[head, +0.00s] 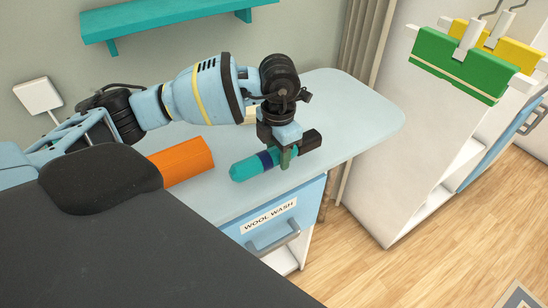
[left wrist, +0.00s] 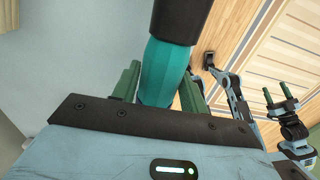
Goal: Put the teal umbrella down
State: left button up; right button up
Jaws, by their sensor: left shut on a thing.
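The teal umbrella (head: 245,168) is a short folded roll with a dark blue band and a black end. My left gripper (head: 287,158) is shut around its middle, near the black end. The umbrella lies roughly level over the light blue counter top (head: 355,115), close to its front edge. I cannot tell whether it touches the surface. In the left wrist view the teal roll (left wrist: 163,75) sits between the green fingers (left wrist: 160,92), with the black part above. My right gripper (left wrist: 280,97) shows at the right of that view, fingers apart and empty.
An orange cylinder (head: 183,162) lies on the counter left of the umbrella. A drawer labelled WOOL WASH (head: 270,217) is below the front edge. Green (head: 455,65) and yellow (head: 515,55) hanging items are at the right. The counter's right end is clear.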

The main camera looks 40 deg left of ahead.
aim_at(275, 160)
pick_arm(q)
jog(key=shift+w+a, duration=0.15)
jog(key=shift+a, duration=0.2)
jog(key=shift+w+a+f, duration=0.1)
jog(key=shift+a+f, duration=0.1)
jog(key=shift+a, duration=0.1)
jog(key=shift+f, duration=1.55)
pick_arm(e)
jog(key=shift+w+r, duration=0.25)
jog(key=shift+w, duration=0.15)
pick_arm(q)
jog(key=shift+f, duration=0.15)
jog(key=o, duration=1.2)
